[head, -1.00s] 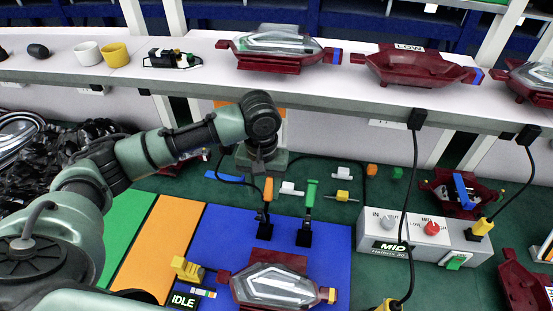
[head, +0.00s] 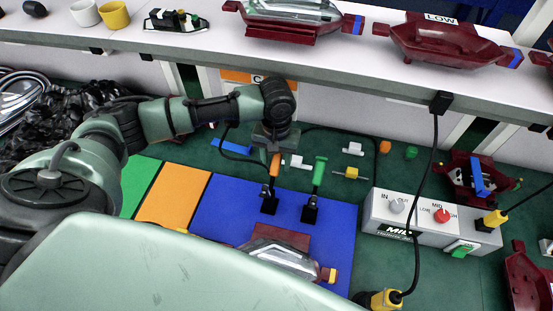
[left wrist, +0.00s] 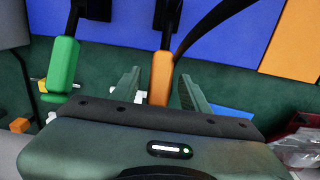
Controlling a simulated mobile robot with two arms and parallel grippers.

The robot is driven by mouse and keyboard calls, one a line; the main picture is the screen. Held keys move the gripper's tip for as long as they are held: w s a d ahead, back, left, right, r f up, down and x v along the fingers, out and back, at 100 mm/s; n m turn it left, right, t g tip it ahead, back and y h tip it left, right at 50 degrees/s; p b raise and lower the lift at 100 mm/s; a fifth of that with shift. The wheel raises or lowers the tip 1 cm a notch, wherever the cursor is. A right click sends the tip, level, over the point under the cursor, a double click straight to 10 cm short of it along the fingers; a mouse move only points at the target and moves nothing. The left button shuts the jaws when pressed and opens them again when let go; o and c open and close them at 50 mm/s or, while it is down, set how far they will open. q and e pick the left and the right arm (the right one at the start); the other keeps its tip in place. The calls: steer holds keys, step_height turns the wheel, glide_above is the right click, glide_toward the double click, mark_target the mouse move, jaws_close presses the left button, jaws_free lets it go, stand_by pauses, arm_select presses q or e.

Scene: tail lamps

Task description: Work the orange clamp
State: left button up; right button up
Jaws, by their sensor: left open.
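The orange clamp (head: 275,166) has an upright orange handle on a black base at the blue mat's (head: 225,225) far edge. A green-handled clamp (head: 319,172) stands just right of it. My left gripper (head: 275,147) is open, just above and behind the orange handle in the head view. In the left wrist view the orange handle (left wrist: 161,77) shows between the two spread fingers (left wrist: 159,90), with a gap on each side. The handle's near end is hidden behind the gripper body. The green handle (left wrist: 63,68) is outside the fingers. My right gripper is out of view.
A dark red lamp (head: 280,240) lies on the blue mat, partly hidden by my pale green body part. A grey control box (head: 430,220) with knobs stands right of the mat. Small connectors (head: 350,173) lie behind the clamps. A shelf (head: 350,60) with lamps overhangs the back.

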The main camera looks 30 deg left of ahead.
arm_select(q)
steer(key=shift+f, duration=0.15)
jaws_close()
stand_by(1.4)
